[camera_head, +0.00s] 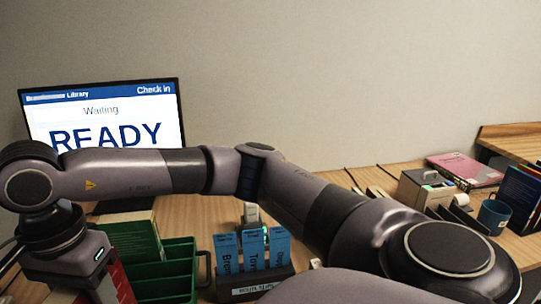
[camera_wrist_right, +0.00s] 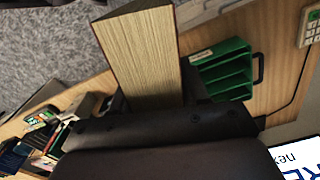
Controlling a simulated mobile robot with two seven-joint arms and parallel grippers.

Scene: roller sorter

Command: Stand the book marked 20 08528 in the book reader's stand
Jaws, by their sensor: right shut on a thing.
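My right arm reaches across the head view from the right, and its gripper (camera_head: 75,278) points down at the lower left. The gripper is shut on a book whose red cover (camera_head: 122,284) shows at the bottom of that view. In the right wrist view the book's pale page edges (camera_wrist_right: 145,55) stick out beyond the dark gripper body, with a thin reddish cover edge beside them. No number on the book can be read. I cannot make out the book reader's stand in either view. My left gripper is not in view.
The screen (camera_head: 105,115) reads "Waiting" and "READY". A mug (camera_head: 493,216) and books are at the right.

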